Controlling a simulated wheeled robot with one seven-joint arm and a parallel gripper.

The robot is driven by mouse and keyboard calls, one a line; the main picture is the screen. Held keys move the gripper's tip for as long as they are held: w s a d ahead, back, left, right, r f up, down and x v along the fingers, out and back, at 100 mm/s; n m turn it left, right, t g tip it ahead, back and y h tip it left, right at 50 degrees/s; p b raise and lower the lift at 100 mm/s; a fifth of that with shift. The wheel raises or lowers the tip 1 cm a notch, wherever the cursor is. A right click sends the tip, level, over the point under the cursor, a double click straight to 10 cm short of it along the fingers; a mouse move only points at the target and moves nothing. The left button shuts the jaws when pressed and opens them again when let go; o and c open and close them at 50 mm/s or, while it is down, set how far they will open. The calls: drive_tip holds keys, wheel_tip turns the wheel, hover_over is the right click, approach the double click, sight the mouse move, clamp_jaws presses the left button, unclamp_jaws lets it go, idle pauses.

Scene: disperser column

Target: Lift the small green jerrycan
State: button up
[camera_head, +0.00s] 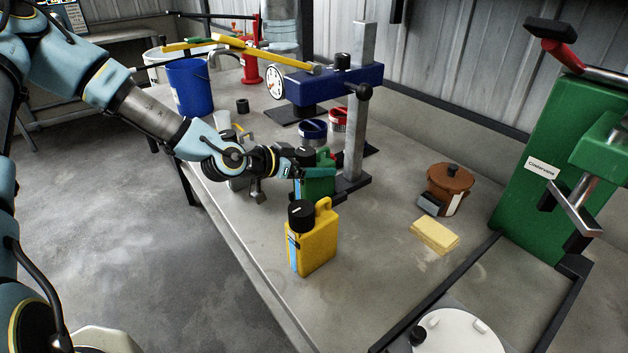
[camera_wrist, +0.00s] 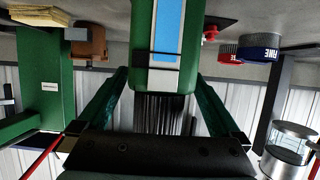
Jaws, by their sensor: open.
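The small green jerrycan (camera_head: 317,186) stands upright on the workbench, behind the yellow jerrycan. Its black cap faces up, and my gripper partly covers it in the head view. In the wrist view, which is upside down, the green jerrycan (camera_wrist: 180,76) fills the top middle with its blue-and-white label, and its ribbed black cap points toward my palm. My gripper (camera_head: 303,173) is open at the jerrycan's upper part. In the wrist view its two teal fingers (camera_wrist: 164,80) lie to either side of the cap, with gaps between them and the cap. Contact with the body cannot be told.
The yellow jerrycan (camera_head: 318,240) stands close in front. The grey post with a blue arm (camera_head: 354,130) rises just behind the green can. Blue (camera_head: 313,131) and red (camera_head: 338,119) tins stand farther back. A brown pot (camera_head: 450,187) and yellow sponge (camera_head: 434,236) lie right; bench between is clear.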

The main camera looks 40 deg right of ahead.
drive_tip(key=shift+c, duration=0.2)
clamp_jaws()
idle(0.6)
